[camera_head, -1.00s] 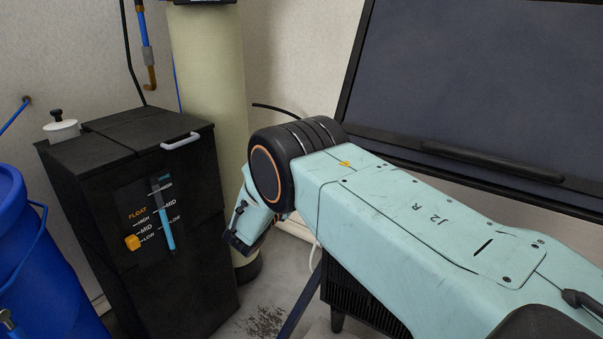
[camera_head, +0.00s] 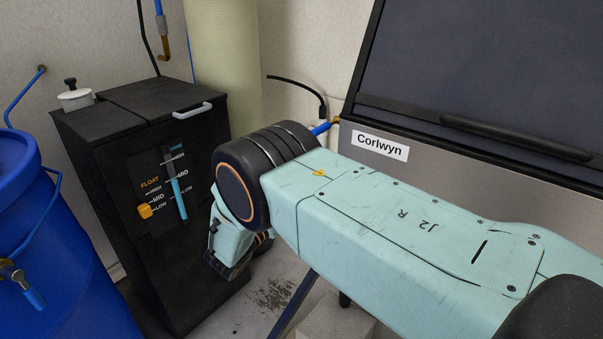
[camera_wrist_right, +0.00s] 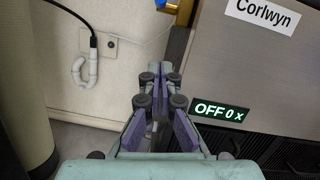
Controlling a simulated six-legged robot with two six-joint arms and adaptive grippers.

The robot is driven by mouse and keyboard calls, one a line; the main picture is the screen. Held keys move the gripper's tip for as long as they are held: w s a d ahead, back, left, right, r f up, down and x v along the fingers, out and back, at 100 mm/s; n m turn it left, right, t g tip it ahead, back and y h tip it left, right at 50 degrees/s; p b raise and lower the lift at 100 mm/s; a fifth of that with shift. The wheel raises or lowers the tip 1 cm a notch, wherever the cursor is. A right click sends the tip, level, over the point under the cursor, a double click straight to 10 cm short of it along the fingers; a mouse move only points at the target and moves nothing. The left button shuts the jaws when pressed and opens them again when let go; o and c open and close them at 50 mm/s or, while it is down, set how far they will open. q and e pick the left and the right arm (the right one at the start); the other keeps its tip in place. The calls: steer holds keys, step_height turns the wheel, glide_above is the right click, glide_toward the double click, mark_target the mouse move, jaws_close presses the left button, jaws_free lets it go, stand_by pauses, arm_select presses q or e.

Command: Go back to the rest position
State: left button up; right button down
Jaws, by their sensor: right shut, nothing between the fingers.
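My right arm, pale green with a black joint, reaches in from the right in the head view. My right gripper (camera_wrist_right: 161,74) shows in the right wrist view with its purple-padded fingers together and nothing between them. It is in front of the pale wall and the left side of the grey Corlwyn machine (camera_wrist_right: 238,68). I cannot tell whether it touches either. My left gripper is not in view.
A black cabinet (camera_head: 120,200) with float-level sliders stands left of the arm, beside a blue barrel (camera_head: 55,270) and a cream cylinder (camera_head: 225,60). The machine's dark panel (camera_head: 480,70) rises at the right. A wall outlet with a black cable (camera_wrist_right: 110,40) is left of the gripper.

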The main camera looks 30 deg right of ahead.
steer(key=shift+s+a, duration=0.1)
steer(key=shift+a, duration=0.2)
